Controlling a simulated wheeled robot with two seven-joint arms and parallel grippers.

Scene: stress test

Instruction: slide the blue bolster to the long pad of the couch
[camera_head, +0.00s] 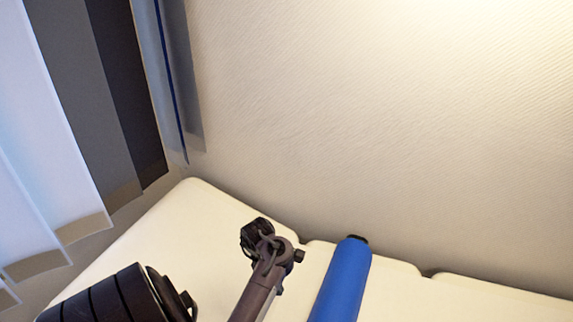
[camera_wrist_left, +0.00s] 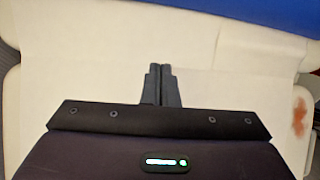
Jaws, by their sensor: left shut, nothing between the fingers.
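The blue bolster (camera_head: 343,280) lies on the cream couch (camera_head: 185,232), its dark end towards the wall and its near end cut off by the bottom edge. In the left wrist view the bolster (camera_wrist_left: 265,14) is a blue band across the top, beyond my fingertips. My left gripper (camera_wrist_left: 158,84) is shut and empty over the pale pads, apart from the bolster in that view. In the head view my black banded left arm is at the lower left. Which pad is the long one I cannot tell. My right gripper is not in view.
A dark brown jointed piece (camera_head: 265,260) stands between my black arm and the bolster; I cannot tell what it is. A pale wall (camera_head: 390,120) rises behind the couch. Curtains (camera_head: 50,120) hang at the left. A reddish stain (camera_wrist_left: 299,115) marks the couch.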

